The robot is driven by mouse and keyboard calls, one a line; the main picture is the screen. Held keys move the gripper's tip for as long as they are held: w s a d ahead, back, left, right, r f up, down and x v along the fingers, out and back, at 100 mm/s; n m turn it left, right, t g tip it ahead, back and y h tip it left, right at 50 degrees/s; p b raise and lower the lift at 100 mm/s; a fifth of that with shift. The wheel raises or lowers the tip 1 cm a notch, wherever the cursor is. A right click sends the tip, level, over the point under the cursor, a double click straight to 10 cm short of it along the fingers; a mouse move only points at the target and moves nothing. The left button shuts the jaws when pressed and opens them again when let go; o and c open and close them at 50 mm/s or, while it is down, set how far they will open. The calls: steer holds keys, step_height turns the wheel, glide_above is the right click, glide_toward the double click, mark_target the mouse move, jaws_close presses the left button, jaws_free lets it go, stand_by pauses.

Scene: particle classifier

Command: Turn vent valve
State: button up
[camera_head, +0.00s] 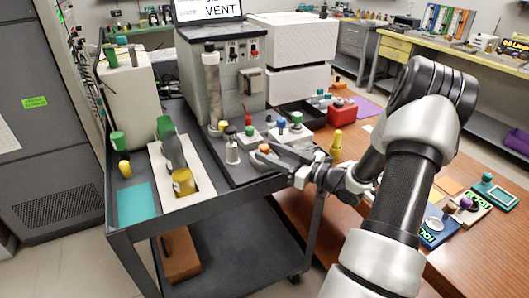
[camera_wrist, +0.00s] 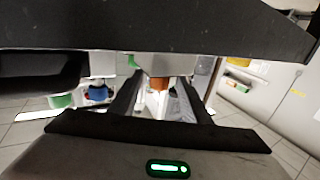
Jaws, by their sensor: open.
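An orange knob (camera_head: 263,148) stands at the front edge of the dark panel on the cart. My gripper (camera_head: 268,157) reaches in from the right, level with this knob. In the wrist view the orange knob (camera_wrist: 158,83) shows between the two fingers of my gripper (camera_wrist: 157,98), which are open. I cannot tell whether either finger touches it. No readable label shows which is the vent valve.
A yellow bottle (camera_head: 336,144) and a red box (camera_head: 341,111) stand close behind my wrist on the wooden table (camera_head: 463,262).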

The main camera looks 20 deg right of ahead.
steer(key=shift+x, duration=1.25)
steer(key=c, duration=1)
steer(key=shift+c, duration=0.2)
